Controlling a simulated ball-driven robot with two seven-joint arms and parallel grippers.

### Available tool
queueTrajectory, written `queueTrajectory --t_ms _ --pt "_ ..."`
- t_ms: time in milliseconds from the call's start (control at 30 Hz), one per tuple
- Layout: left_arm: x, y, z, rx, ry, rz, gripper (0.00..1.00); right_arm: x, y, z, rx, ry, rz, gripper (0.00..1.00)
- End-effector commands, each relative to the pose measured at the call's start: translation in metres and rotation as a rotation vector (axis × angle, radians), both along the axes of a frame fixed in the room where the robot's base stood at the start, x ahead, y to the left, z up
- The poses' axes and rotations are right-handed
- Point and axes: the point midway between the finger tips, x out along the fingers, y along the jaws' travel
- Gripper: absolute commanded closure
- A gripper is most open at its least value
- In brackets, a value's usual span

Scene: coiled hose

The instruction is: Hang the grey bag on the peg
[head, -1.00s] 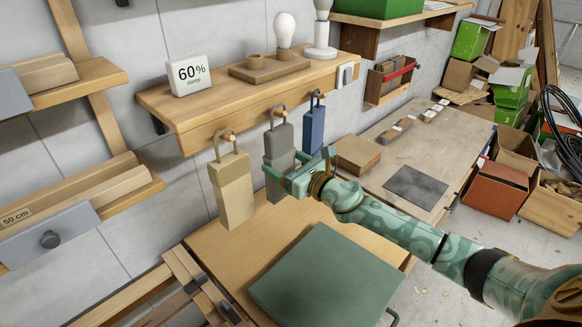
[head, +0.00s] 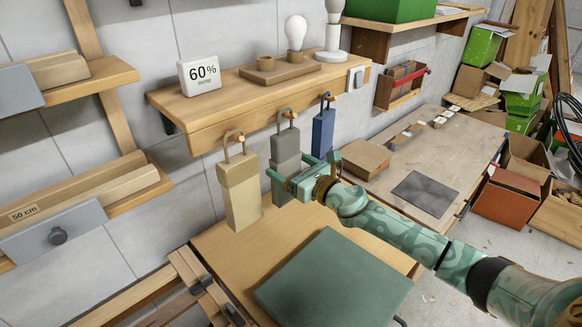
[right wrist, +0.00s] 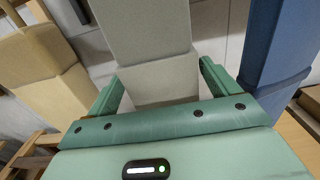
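The grey bag (head: 286,146) is a boxy bag with a wire loop handle. It hangs under the front edge of the wall shelf, between a cream bag and a blue bag, with its loop up at the middle peg. Whether the loop bears on the peg is too small to tell. My right gripper (head: 302,168) is at the bag's lower part, one finger on each side. In the right wrist view the grey bag (right wrist: 152,50) stands between the two fingers, with narrow gaps visible beside it, so the gripper looks open. My left gripper is not in view.
The cream bag (head: 240,190) hangs close on the left and the blue bag (head: 322,132) close on the right. The shelf (head: 215,108) carries a 60% sign, a bulb and a lamp. Below are a wooden table (head: 225,240) and a green panel (head: 330,280).

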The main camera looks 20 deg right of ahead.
Motion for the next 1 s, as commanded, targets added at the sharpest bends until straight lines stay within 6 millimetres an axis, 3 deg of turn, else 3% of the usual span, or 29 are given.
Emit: queueTrajectory --t_ms 367,467,800,1000 --pt "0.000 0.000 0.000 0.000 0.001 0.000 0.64 -0.007 -0.003 -0.001 0.000 0.001 0.000 0.00" --pt "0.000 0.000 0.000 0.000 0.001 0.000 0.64 -0.023 -0.008 -0.002 -0.001 0.004 0.001 0.00" --pt "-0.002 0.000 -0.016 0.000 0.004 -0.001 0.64 -0.109 -0.037 -0.005 -0.003 0.005 0.003 0.00" --pt "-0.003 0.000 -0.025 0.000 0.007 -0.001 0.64 -0.140 -0.048 -0.004 0.000 0.003 0.001 0.00"
